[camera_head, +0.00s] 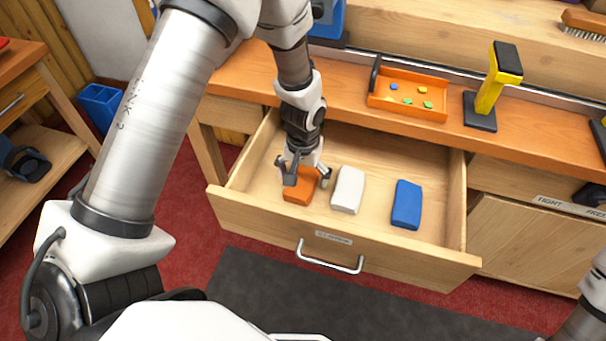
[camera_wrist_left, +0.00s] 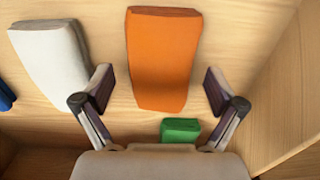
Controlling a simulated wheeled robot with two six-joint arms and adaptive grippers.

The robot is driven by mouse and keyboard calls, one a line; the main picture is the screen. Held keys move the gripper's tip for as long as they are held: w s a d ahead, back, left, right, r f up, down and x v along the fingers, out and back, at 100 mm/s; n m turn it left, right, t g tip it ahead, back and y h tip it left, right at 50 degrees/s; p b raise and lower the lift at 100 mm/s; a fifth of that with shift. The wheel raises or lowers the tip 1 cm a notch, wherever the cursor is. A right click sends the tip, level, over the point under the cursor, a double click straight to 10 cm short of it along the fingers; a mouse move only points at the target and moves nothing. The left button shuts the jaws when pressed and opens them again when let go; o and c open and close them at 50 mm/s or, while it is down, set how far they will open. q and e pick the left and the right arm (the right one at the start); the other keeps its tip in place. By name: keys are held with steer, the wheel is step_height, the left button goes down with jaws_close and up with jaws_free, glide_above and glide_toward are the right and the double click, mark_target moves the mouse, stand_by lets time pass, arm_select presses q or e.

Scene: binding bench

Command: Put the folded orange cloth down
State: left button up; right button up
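The folded orange cloth (camera_head: 299,196) lies in the open drawer (camera_head: 315,220), at the left of the row of folded cloths. In the left wrist view the cloth (camera_wrist_left: 163,60) lies flat on the drawer floor between my left fingers. My left gripper (camera_head: 308,180) reaches down into the drawer above the cloth. In the wrist view the left gripper (camera_wrist_left: 158,88) is open, with a gap between each finger and the cloth. My right gripper is out of view.
A white folded cloth (camera_head: 348,190) and a blue one (camera_head: 406,205) lie to the right in the drawer. A small green block (camera_wrist_left: 180,130) is near the orange cloth. The bench top above holds an orange tray (camera_head: 408,108) and a yellow-black tool (camera_head: 490,92).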

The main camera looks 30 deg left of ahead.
mark_target(303, 179)
arm_select(q)
step_height(303, 179, up, 12)
steer(key=p, duration=0.2)
steer(key=shift+r, duration=0.2)
